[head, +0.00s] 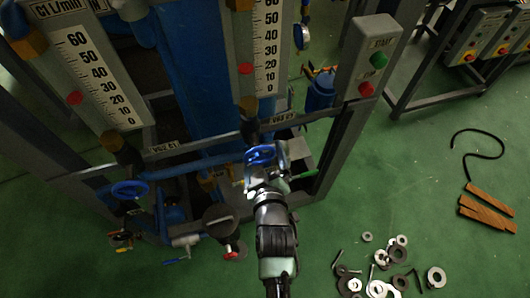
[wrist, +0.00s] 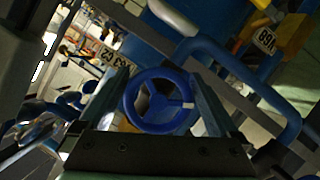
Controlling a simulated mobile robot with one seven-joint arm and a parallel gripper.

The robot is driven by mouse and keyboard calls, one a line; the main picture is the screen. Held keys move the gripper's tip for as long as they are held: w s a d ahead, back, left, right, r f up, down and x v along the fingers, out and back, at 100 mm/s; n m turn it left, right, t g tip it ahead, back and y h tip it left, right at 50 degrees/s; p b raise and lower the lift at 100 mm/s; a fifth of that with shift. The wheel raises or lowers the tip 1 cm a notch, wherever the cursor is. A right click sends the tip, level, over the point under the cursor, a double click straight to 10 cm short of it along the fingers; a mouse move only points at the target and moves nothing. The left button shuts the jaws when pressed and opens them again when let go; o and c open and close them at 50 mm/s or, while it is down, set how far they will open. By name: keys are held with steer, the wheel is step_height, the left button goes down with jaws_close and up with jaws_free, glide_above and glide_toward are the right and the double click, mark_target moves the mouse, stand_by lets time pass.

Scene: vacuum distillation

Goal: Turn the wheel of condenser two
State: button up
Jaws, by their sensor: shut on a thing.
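A blue handwheel (head: 261,154) sits below the right-hand flow gauge, near a label (head: 284,118) that seems to read V63 C2. My gripper (head: 264,163) reaches it from the front and is shut on it. In the wrist view the blue wheel (wrist: 157,72) faces me with its ring and spokes, and has a small pale mark on its right side. The fingers of my gripper (wrist: 158,105) stand at the wheel's left and right sides, against the rim. The valve stem behind the wheel is mostly hidden.
Another blue handwheel (head: 130,190) is at the left, below the other gauge (head: 95,75). A grey start/stop box (head: 370,58) stands on the frame at right. A grey frame bar (head: 200,143) runs behind the wheels. Washers and bolts (head: 385,268) lie on the green floor.

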steer(key=shift+f+m, duration=0.1)
steer(key=shift+m, duration=0.3)
steer(key=shift+b, duration=0.3)
steer(key=o, duration=0.9)
steer(key=shift+o, duration=0.2)
steer(key=shift+a, duration=0.1)
steer(key=shift+s, duration=0.15)
steer(key=b+v, duration=0.1)
steer(key=v, duration=1.2)
steer(key=shift+d, duration=0.25)
steer(key=shift+w, duration=0.25)
